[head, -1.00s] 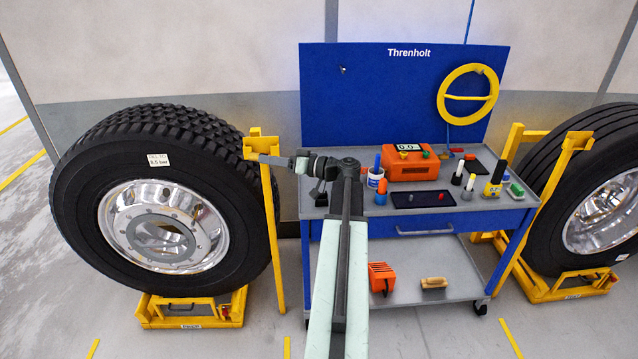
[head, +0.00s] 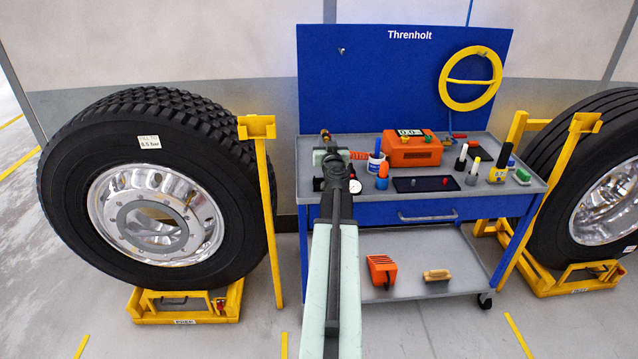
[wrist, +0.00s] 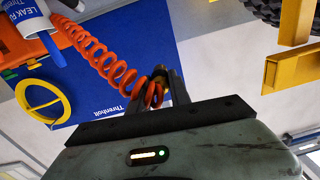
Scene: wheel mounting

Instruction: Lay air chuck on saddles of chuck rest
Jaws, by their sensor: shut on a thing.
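My gripper (head: 331,148) is over the left end of the blue trolley, pointing away from me, its fingers mostly hidden by my arm in the head view. It is shut on the air chuck (head: 325,135), of which only a small brass and red end shows beyond the wrist. The wrist view shows the chuck (wrist: 159,76) between the fingers, with the orange coiled hose (wrist: 100,58) running to it. A yellow post with a notched bracket on top, which looks like the chuck rest (head: 257,127), stands left of the gripper, apart from it. The bracket also shows in the wrist view (wrist: 288,74).
A white dial (head: 355,187) is close beside my arm. A large wheel (head: 75,190) stands left of the post; another wheel (head: 560,160) is at right.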

